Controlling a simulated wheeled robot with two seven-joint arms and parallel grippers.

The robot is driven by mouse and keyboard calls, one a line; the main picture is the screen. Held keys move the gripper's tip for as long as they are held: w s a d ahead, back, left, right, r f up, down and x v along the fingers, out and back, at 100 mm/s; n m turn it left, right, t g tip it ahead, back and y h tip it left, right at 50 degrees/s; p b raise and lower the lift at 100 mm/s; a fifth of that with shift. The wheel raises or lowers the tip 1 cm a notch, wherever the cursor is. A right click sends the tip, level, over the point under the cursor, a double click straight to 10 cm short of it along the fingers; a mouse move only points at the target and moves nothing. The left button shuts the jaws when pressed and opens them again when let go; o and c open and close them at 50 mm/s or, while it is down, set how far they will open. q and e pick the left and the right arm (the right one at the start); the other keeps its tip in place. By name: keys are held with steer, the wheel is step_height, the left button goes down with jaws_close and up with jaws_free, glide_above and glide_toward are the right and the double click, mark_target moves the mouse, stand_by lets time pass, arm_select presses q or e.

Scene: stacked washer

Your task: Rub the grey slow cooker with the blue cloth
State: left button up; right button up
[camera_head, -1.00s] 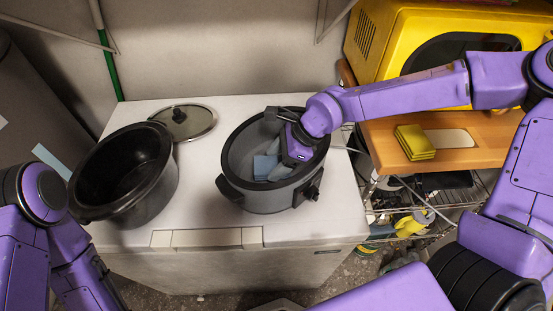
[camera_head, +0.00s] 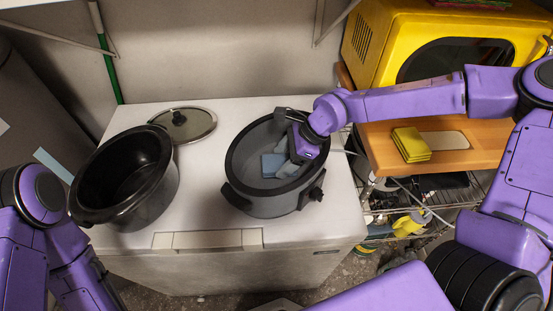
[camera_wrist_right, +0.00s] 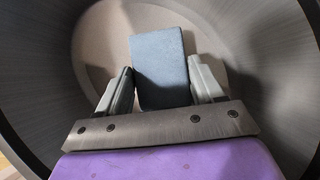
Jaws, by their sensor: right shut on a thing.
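The grey slow cooker (camera_head: 262,204), with a black rim and side handles, stands without a lid on the white top. My right gripper (camera_head: 291,159) reaches down inside its bowl. It is shut on the blue cloth (camera_head: 271,164), a small folded pad low in the bowl. In the right wrist view, the cloth (camera_wrist_right: 161,66) sits between the two fingers of my right gripper (camera_wrist_right: 162,88), in front of the cooker's inner wall (camera_wrist_right: 265,70). I cannot tell whether the cloth touches the bowl. On the left only my left arm shows; its gripper is out of view.
A black pot (camera_head: 150,205) stands left of the cooker, with a glass lid (camera_head: 190,126) behind it. On the right, a wooden shelf (camera_head: 480,160) holds yellow sponges (camera_head: 411,145) and a yellow microwave (camera_head: 380,45). The white top (camera_head: 205,190) is bare between pot and cooker.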

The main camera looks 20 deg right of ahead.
mark_target(274, 169)
steer(key=shift+w+d, duration=0.15)
steer(key=shift+d, duration=0.4)
steer(key=shift+w+d+p, duration=0.25)
steer(key=shift+d+p, duration=0.05)
steer(key=shift+d, duration=0.15)
steer(key=shift+w+d+f, duration=0.1)
steer(key=shift+w+d, duration=0.15)
steer(key=shift+d, duration=0.45)
steer(key=shift+w+d, duration=0.25)
steer(key=shift+d, duration=0.4)
steer(key=shift+s+a+f, duration=0.1)
steer(key=shift+s+a, duration=0.05)
steer(key=shift+a, duration=0.25)
steer(key=shift+s+a+b, duration=0.3)
steer(key=shift+s+a, duration=0.05)
steer(key=shift+a, duration=0.45)
steer(key=shift+s+a+b, duration=0.25)
steer(key=shift+s+a, duration=0.05)
steer(key=shift+a, duration=0.45)
steer(key=shift+s+a+f+b, duration=0.1)
steer(key=shift+s+a+b, duration=0.25)
steer(key=shift+a, duration=0.35)
steer(key=shift+s+a+f+b, duration=0.1)
steer(key=shift+s+a+b, duration=0.2)
steer(key=shift+a, duration=0.35)
steer(key=shift+s+a, duration=0.1)
steer(key=shift+a, duration=0.3)
steer(key=shift+r, duration=0.1)
